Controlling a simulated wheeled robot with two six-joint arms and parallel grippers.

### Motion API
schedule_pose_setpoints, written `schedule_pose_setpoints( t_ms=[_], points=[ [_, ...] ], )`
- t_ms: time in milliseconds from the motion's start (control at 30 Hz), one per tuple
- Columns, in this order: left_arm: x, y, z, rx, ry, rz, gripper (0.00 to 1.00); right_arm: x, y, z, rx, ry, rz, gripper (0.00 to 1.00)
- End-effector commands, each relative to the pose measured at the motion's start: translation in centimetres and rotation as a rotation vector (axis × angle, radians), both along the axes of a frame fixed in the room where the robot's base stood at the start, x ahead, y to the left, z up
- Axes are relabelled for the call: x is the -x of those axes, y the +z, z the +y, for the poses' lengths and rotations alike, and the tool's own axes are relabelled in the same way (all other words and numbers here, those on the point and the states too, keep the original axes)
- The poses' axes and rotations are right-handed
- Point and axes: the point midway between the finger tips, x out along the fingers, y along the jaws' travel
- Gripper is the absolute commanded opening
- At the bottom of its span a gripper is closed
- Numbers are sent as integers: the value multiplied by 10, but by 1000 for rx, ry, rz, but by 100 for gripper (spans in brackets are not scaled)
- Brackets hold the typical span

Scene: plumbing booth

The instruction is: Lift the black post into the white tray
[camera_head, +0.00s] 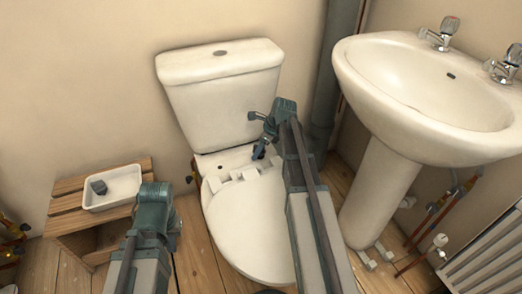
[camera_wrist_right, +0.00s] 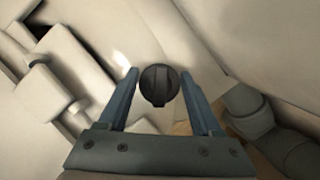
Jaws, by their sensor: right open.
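A black post (camera_wrist_right: 160,85), seen end-on as a dark round knob, sits between the two fingers of my right gripper (camera_wrist_right: 162,76) in the right wrist view. The fingers are open, with a gap on both sides of the post.
The toilet cistern (camera_head: 224,95) and the closed white lid (camera_head: 250,225) surround my right gripper. A pedestal basin (camera_head: 385,130) and grey pipe (camera_head: 335,75) stand to the right. The wooden stool (camera_head: 62,205) has bare slats beside the tray.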

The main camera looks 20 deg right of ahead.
Motion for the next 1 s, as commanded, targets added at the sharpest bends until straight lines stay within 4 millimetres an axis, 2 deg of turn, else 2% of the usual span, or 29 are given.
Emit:
schedule_pose_setpoints(
  t_ms=[167,500,533,800,1000],
  points=[
    [0,1,0,0,0,0,0,0,1,0,0,0,0,64],
    [0,1,0,0,0,0,0,0,1,0,0,0,0,3],
    [0,1,0,0,0,0,0,0,1,0,0,0,0,57],
    [0,1,0,0,0,0,0,0,1,0,0,0,0,8],
    [0,1,0,0,0,0,0,0,1,0,0,0,0,7]
  ],
)
